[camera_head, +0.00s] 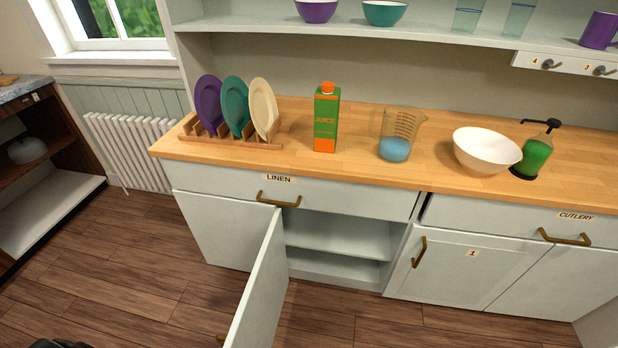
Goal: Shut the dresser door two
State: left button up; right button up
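The pale grey dresser (216,230) stands across the view with a wooden top. One lower door (262,290) stands wide open below the linen drawer, swung out toward me and hinged at its left edge. A bit of its brass handle (222,338) shows at the bottom edge of the view; no number is visible on the door. The opened cupboard (335,238) shows an empty-looking shelf. Door one (460,265), with its label and brass handle, is shut to the right. Neither gripper can be made out; a small dark shape sits at the bottom left edge.
The linen drawer (330,200) is shut; the cutlery drawer (500,215) seems slightly ajar. A plate rack (225,142), juice carton (326,120), jug (400,130), bowl (486,150) and green dispenser (537,155) stand on top. Wooden floor (140,270) left of the open door is clear.

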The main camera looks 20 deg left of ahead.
aim_at(254, 323)
jog(key=k+j+z, duration=0.1)
jog(key=j, duration=0.35)
jog(key=k+j+z, duration=0.1)
jog(key=j, duration=0.3)
jog(key=k+j+z, duration=0.1)
jog(key=j, duration=0.35)
jog(key=k+j+z, duration=0.1)
jog(key=j, duration=0.3)
jog(key=k+j+z, duration=0.1)
jog(key=j, duration=0.3)
jog(key=j+z, duration=0.15)
jog(key=i+j+z, duration=0.1)
jog(key=j, duration=0.2)
jog(key=k+j, duration=0.1)
jog(key=j, duration=0.25)
jog(key=k+j, duration=0.1)
jog(key=j, duration=0.3)
jog(key=j+z, duration=0.1)
jog(key=j, duration=0.25)
jog(key=k+j, duration=0.15)
jog(key=j, duration=0.2)
jog(key=k+j, duration=0.1)
jog(key=j, duration=0.25)
jog(key=z, duration=0.05)
